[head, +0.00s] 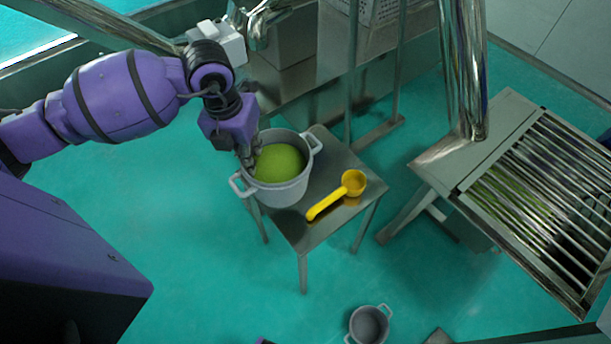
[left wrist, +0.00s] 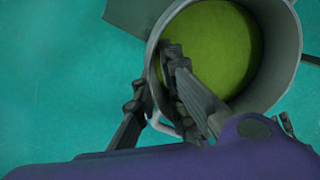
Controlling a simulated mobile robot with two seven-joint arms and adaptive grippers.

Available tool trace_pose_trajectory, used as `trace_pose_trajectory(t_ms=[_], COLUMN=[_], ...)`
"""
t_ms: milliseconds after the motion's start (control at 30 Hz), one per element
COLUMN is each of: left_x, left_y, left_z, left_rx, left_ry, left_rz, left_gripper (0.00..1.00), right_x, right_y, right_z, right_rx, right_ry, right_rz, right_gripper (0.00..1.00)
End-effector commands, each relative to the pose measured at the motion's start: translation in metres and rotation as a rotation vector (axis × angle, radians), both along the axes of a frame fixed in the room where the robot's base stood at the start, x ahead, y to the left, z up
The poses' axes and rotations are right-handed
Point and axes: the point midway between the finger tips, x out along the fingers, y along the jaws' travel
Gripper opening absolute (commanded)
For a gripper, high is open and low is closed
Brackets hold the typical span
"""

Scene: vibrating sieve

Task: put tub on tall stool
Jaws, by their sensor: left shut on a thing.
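The grey tub (head: 271,194) holds green contents and stands upright at the left part of the tall metal stool (head: 305,231) in the head view. It also shows in the left wrist view (left wrist: 285,75). My left gripper (head: 250,165) is shut on the tub's left wall, one finger inside and one outside, near the left handle. In the left wrist view my left gripper (left wrist: 155,90) straddles the rim. Whether the tub's base touches the stool top is hidden. My right gripper is not in view.
A yellow scoop (head: 338,194) lies on the stool to the right of the tub. A smaller grey pot (head: 369,325) stands on the floor at the bottom. The slatted metal sieve (head: 545,200) is at the right. Metal posts and a frame stand behind the stool.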

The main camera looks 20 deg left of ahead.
Motion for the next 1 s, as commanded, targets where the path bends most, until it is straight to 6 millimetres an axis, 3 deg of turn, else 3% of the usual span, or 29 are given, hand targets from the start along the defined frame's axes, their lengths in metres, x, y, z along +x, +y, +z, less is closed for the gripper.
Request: trace_pose_trajectory(t_ms=[167,433,600,1000], left_x=[0.026,0.085,0.109,0.133], left_y=[0.006,0.024,0.032,0.040], left_z=[-0.009,-0.037,-0.068,-0.098], left_rx=[0.003,0.002,0.003,0.004], left_ry=[-0.002,-0.001,0.001,-0.001], left_rz=[0.002,0.003,0.002,-0.001], left_gripper=[0.00,0.00,0.00,0.00], right_x=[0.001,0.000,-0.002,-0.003], right_y=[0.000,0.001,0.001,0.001], right_z=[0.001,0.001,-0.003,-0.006], right_rx=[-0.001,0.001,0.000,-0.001], right_ry=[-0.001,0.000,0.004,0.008], right_rz=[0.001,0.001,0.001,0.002], right_gripper=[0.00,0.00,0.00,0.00])
